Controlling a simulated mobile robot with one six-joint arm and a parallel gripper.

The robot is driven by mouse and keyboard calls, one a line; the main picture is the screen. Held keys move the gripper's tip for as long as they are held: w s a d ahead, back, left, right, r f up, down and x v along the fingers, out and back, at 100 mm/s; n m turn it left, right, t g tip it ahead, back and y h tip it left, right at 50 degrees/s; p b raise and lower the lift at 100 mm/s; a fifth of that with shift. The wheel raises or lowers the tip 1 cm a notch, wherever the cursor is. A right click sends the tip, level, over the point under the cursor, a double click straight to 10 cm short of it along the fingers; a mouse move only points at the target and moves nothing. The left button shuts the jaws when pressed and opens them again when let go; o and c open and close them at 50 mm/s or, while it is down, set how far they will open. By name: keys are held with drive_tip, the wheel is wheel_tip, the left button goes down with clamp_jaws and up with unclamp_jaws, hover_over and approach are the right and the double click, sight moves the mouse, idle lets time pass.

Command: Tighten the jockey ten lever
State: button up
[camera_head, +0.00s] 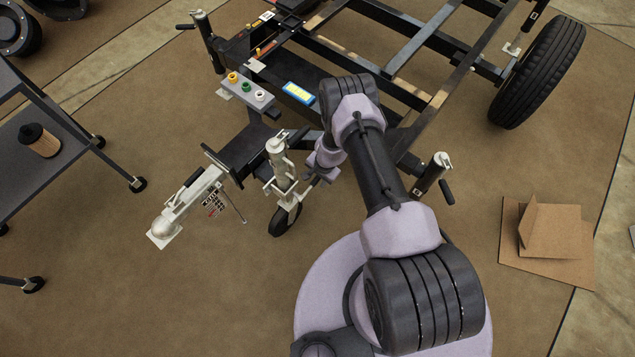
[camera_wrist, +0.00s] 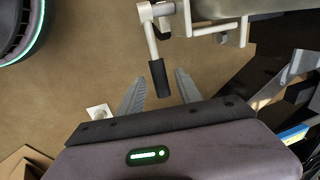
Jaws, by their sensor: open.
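The jockey stand (camera_head: 279,165) is a silver upright tube with a small black wheel (camera_head: 285,216), beside the trailer's coupling. In the wrist view its tube (camera_wrist: 235,8) runs along the top right. The lever (camera_wrist: 158,78) has a silver shank and a black grip, and hangs down from the clamp hardware. My gripper (camera_wrist: 160,77) is open, with one grey finger on each side of the black grip. Gaps show between the fingers and the grip, and I cannot tell its depth between them. In the head view my gripper (camera_head: 321,174) is beside the stand, partly hidden by my arm.
The trailer frame (camera_head: 385,72) fills the top. The silver coupling (camera_head: 185,203) is left of the stand. A grey cart (camera_head: 60,150) is at left, a cardboard piece (camera_head: 550,232) at right. Brown floor in front is clear.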

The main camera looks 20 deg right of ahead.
drive_tip(key=shift+f, duration=0.15)
clamp_jaws()
idle(1.4)
